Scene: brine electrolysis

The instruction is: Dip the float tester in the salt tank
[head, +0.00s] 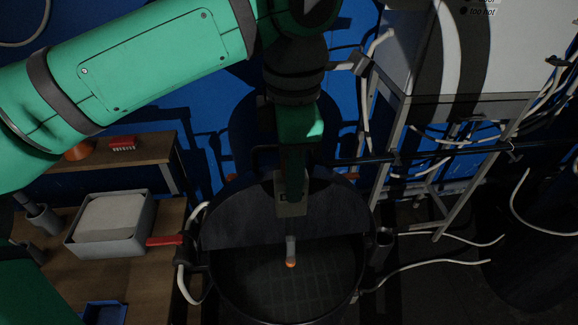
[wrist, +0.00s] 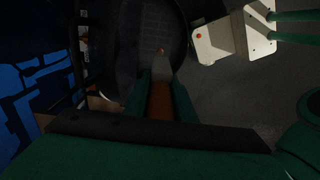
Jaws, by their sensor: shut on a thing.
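The salt tank (head: 280,297) is a round dark tub in the lower middle of the head view, with a grid-like pattern inside. The float tester (head: 290,250) is a slim pale stem with an orange tip, hanging upright below my gripper (head: 291,205). Its tip appears over the tank's opening; I cannot tell whether it touches liquid. My gripper is shut on its upper part, which the fingers hide. In the wrist view the tester's tip (wrist: 161,51) shows beyond my gripper (wrist: 160,80), against the dark tank (wrist: 180,20).
A wooden bench (head: 60,277) at left carries a grey box (head: 112,222) and a blue tray (head: 104,313). A metal-framed cabinet (head: 455,70) stands at right. White hoses (head: 440,263) cross the floor.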

